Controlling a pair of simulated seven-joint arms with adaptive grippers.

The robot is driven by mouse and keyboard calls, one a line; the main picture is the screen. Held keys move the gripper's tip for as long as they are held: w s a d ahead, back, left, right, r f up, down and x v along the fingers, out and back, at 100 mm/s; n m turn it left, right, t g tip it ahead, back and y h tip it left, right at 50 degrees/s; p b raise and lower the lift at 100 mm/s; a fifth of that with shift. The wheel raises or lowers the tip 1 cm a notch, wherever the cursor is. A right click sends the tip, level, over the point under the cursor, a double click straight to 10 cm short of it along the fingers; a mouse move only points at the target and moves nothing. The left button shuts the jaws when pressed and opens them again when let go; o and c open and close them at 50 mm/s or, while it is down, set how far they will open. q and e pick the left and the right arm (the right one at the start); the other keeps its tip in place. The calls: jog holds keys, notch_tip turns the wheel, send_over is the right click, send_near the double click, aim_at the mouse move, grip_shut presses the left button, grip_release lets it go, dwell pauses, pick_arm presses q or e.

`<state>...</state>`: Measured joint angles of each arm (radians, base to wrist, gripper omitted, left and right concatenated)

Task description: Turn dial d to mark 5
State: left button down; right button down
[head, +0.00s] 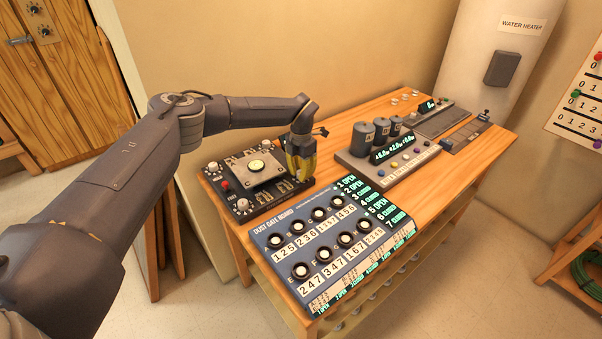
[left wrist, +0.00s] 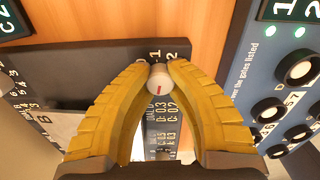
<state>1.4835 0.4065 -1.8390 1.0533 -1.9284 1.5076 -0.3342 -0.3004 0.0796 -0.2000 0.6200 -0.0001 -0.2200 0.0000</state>
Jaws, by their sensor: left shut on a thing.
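A small white dial (left wrist: 161,79) with a red line on it stands at the edge of a dark panel (left wrist: 100,62) in the left wrist view. The marks 0, 1 and 2 show around its far side; other marks and its letter are hidden by the fingers. My left gripper (left wrist: 160,70) has its two yellow fingers shut on this dial. In the head view my left gripper (head: 299,168) points down at the right corner of the black dial box (head: 264,204), and hides the dial there. My right gripper is in neither view.
The blue dust gate board (head: 270,240) with several round knobs lies just in front of the box. A grey unit with dark cylinders (head: 362,168) stands to the right. Bare wood of the bench (head: 335,126) shows behind the gripper.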

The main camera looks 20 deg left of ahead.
pick_arm(q)
jog(key=shift+n, duration=0.9)
jog(key=c, duration=1.1)
grip_release()
notch_tip(320, 180, up, 12)
jog(key=shift+o, duration=0.3)
